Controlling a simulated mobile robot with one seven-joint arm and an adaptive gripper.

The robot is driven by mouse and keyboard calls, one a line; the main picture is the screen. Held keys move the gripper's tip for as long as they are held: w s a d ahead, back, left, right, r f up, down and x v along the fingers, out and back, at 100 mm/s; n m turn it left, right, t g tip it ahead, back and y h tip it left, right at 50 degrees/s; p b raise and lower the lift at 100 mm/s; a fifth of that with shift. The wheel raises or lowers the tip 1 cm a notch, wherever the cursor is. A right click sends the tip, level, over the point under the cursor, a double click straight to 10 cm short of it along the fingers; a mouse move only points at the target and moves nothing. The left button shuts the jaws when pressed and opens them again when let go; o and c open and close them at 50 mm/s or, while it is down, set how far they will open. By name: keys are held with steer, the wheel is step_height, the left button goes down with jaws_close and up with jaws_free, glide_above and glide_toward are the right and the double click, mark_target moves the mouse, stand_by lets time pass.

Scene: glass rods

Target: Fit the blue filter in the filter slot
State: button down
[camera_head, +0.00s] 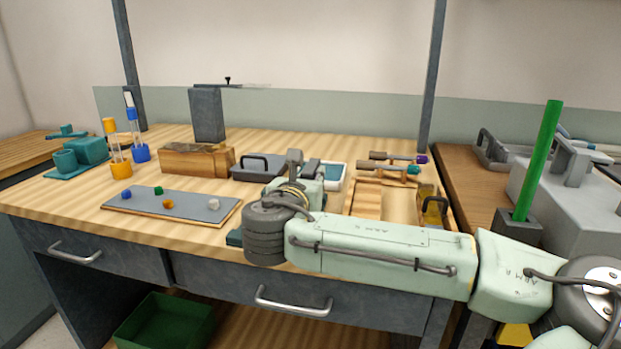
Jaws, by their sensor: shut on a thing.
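My arm reaches in from the right and bends above the front edge of the bench. Its wrist parts show behind the bend, but my gripper's fingers and anything between them are hidden. I cannot pick out the blue filter with certainty. A small blue piece (126,195) lies on the grey mat (190,207), apart from my arm. I cannot make out the filter slot. A dark upright post (207,115) with a flat plate on top stands at the wooden block (196,160).
Glass rods with orange (121,171) and blue (140,153) bases stand at the back left. A grey-handled tray (258,168) and a wooden rack (367,200) flank my wrist. A green rod (540,160) stands upright at right. Bare bench lies left of the mat.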

steer(key=c, duration=1.5)
jaws_free()
steer(key=shift+o, duration=0.2)
steer(key=shift+r+p, duration=0.5)
steer(key=b+v, duration=0.1)
steer(key=v, duration=1.1)
steer(key=shift+r, duration=0.15)
